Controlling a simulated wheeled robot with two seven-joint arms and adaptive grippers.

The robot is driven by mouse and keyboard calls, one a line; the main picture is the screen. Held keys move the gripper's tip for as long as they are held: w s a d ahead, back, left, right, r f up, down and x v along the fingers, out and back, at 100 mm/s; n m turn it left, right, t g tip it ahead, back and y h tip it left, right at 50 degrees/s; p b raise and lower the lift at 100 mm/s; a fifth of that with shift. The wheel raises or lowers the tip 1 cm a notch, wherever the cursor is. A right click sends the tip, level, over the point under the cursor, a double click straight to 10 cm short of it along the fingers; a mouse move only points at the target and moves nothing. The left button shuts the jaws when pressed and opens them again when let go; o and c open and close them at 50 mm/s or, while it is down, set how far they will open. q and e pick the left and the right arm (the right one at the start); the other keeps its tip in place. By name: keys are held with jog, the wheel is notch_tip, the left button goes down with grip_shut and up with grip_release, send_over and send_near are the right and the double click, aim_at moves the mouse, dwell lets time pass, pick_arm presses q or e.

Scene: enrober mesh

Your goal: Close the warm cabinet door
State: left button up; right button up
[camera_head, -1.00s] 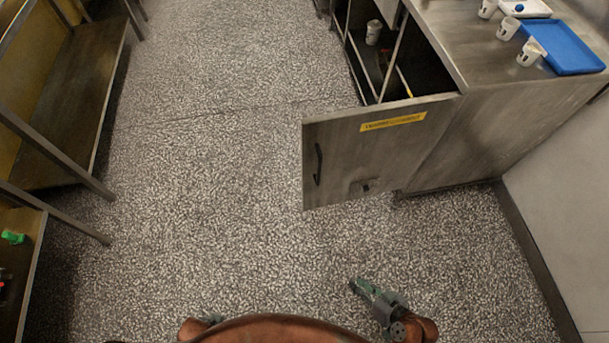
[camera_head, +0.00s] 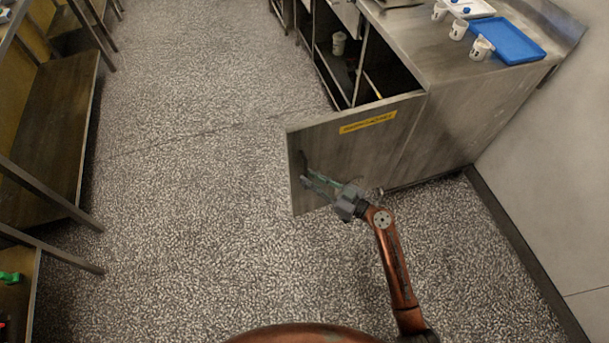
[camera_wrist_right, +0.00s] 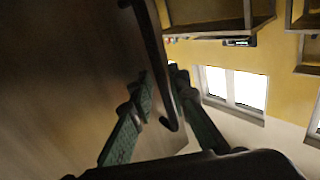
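The warm cabinet door (camera_head: 355,150) is a grey metal panel with a yellow label (camera_head: 367,122). It stands swung out wide from the cabinet (camera_head: 455,125), whose dark inside shows. My right gripper (camera_head: 304,168) is in front of the door at its free-edge side, by the dark handle. In the right wrist view the bar handle (camera_wrist_right: 152,40) runs down between the two green fingers of my right gripper (camera_wrist_right: 158,80). The fingers are apart, one on each side of the bar. Whether either touches it, I cannot tell. My left gripper is out of view.
White cups (camera_head: 481,48) and a blue tray (camera_head: 507,40) are on the cabinet's top. Another cup (camera_head: 339,43) is inside the cabinet. Shelving (camera_head: 50,130) lines the left side. The speckled floor (camera_head: 190,200) between is clear.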

jog(key=shift+x, duration=1)
grip_shut()
